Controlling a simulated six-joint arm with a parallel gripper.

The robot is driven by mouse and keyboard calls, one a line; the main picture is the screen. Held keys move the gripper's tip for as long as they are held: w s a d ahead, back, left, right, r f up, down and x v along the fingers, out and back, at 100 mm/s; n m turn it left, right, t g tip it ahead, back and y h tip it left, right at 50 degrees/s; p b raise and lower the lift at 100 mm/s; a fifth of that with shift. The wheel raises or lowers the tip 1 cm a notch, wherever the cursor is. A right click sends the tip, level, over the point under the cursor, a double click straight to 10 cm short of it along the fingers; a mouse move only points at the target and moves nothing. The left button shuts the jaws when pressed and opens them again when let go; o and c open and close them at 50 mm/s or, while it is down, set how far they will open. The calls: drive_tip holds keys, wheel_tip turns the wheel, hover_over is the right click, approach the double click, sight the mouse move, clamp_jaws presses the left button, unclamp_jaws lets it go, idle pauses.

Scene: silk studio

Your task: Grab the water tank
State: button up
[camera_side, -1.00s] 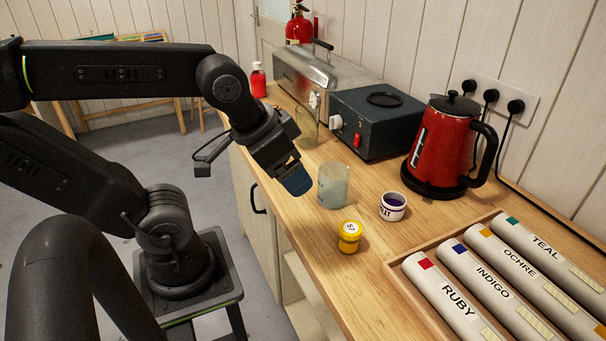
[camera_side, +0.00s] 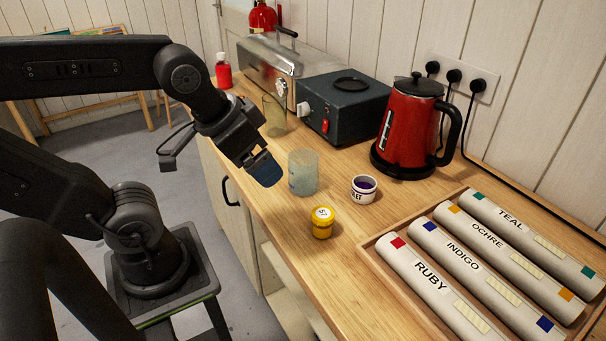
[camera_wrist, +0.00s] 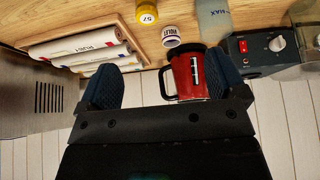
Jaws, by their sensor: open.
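The water tank (camera_side: 303,173) appears to be the frosted, see-through container with a bluish lower part, standing upright on the wooden counter. In the wrist view its MAX mark (camera_wrist: 214,22) shows at the top edge, where the container is cut off. My gripper (camera_side: 266,170) has blue finger pads and hangs just left of the tank in the side view, tilted downward and apart from it. In the wrist view the two pads (camera_wrist: 166,82) are wide apart with nothing between them.
A yellow jar (camera_side: 322,223) and a violet pot (camera_side: 364,189) stand near the tank. Behind are a dark hotplate (camera_side: 343,105), a red kettle (camera_side: 405,130), a clear glass jar (camera_side: 273,118) and a metal box (camera_side: 262,65). A wooden tray (camera_side: 372,262) holds labelled rolls.

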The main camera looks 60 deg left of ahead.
drive_tip(key=shift+o, duration=0.8)
drive_tip(key=n+g, duration=0.6)
drive_tip(key=n, duration=1)
approach(303, 167)
drive_tip(key=w+a+r, duration=0.1)
drive_tip(key=a, duration=0.2)
drive_tip(key=shift+w+f, duration=0.15)
drive_tip(key=shift+f, duration=3.3)
drive_tip(key=shift+w+f, duration=0.15)
drive_tip(key=shift+f, duration=3.3)
